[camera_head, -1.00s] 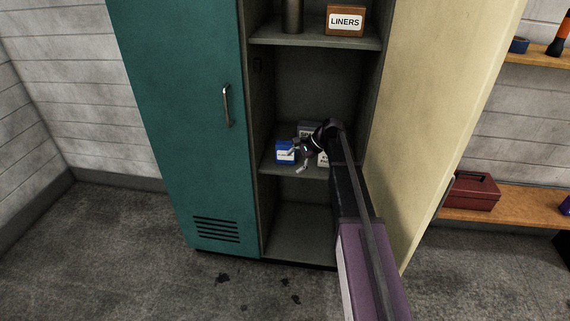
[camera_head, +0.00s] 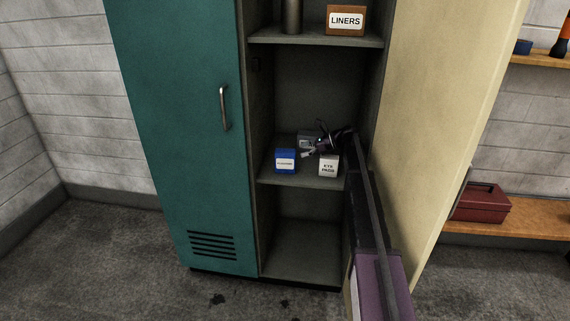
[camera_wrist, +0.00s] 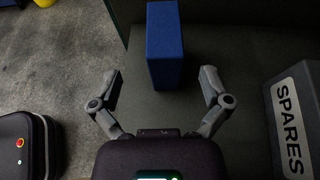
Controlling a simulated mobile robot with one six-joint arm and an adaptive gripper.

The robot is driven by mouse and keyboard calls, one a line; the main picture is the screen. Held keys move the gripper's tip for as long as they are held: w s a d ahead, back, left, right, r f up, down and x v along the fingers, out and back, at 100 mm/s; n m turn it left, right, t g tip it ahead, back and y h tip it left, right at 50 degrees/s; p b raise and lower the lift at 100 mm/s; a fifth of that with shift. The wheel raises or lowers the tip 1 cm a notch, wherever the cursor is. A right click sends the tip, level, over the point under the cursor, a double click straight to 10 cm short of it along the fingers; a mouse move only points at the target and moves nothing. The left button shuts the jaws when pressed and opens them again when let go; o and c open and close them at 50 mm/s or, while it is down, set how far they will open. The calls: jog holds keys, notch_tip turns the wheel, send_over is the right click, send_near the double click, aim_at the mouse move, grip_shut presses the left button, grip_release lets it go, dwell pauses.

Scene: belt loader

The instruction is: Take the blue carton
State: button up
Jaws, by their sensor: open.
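The blue carton (camera_head: 285,161) stands upright on the locker's middle shelf (camera_head: 300,180), near its left front, with a white label facing out. In the wrist view the blue carton (camera_wrist: 165,45) lies ahead of my gripper (camera_wrist: 160,76), roughly in line with the gap between the fingers. The fingers are spread and empty, and the carton appears just beyond their tips. In the head view my gripper (camera_head: 309,152) is to the right of the carton, above the shelf, partly in front of the grey box behind.
A white EYE PADS box (camera_head: 328,166) stands right of the carton. A grey SPARES box (camera_wrist: 294,120) is close on the right in the wrist view. The cream open door (camera_head: 430,120) borders the right side, the teal door (camera_head: 180,130) the left. A LINERS box (camera_head: 345,20) sits above.

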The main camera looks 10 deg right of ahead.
aim_at(285, 153)
jog(key=shift+b+x, duration=0.45)
jog(key=shift+x, duration=0.75)
jog(key=shift+w+b+x, duration=0.15)
jog(key=shift+b+x, duration=0.25)
jog(key=shift+x, duration=0.9)
jog(key=shift+w+b+x, duration=0.1)
jog(key=shift+b+x, duration=0.25)
jog(key=shift+x, duration=0.95)
jog(key=shift+r, duration=0.25)
jog(key=c, duration=1.2)
